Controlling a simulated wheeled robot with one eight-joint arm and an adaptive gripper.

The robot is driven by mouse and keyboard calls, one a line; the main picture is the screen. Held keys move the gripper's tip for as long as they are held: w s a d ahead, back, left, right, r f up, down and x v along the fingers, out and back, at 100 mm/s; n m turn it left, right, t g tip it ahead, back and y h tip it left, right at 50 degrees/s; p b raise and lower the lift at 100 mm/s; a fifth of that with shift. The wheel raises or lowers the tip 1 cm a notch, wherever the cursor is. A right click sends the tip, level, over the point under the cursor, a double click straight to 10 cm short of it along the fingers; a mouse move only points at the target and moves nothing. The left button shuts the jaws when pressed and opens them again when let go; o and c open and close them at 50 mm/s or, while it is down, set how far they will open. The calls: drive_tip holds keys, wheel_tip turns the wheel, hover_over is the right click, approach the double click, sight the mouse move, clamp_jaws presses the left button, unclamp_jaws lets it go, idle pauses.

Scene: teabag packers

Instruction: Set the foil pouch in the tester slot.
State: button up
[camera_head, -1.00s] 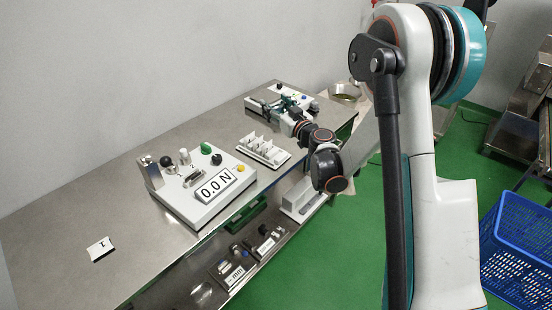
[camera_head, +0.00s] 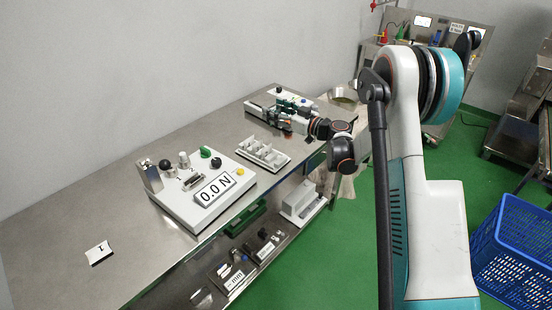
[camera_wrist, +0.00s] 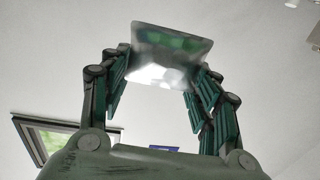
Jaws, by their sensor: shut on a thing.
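A shiny silver foil pouch (camera_wrist: 168,58) is between the fingertips of my gripper (camera_wrist: 163,78) in the wrist view, and the gripper is shut on it. In the head view my gripper (camera_head: 272,117) is at the far end of the bench, in front of a white device; the pouch cannot be made out there. A white tester (camera_head: 205,212) with a "0.0 N" display, a green knob, a yellow button and metal posts stands on the near part of the bench. A small dark slot-like fitting (camera_head: 193,182) is on its top. My gripper is well apart from this tester.
A white slotted rack (camera_head: 263,152) stands between the tester and my gripper. The white device (camera_head: 262,105) is close behind my gripper. A small white card (camera_head: 99,252) lies at the near left. The steel bench (camera_head: 60,215) is mostly clear there. A blue crate (camera_head: 515,250) stands at right.

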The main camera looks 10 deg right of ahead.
wheel_tip(320, 180, down, 18)
drive_tip(key=b, duration=0.6)
drive_tip(key=shift+f, duration=0.15)
drive_tip(key=shift+f, duration=0.2)
drive_tip(key=o, duration=0.6)
drive_tip(key=shift+o, duration=0.2)
drive_tip(key=shift+d, duration=0.1)
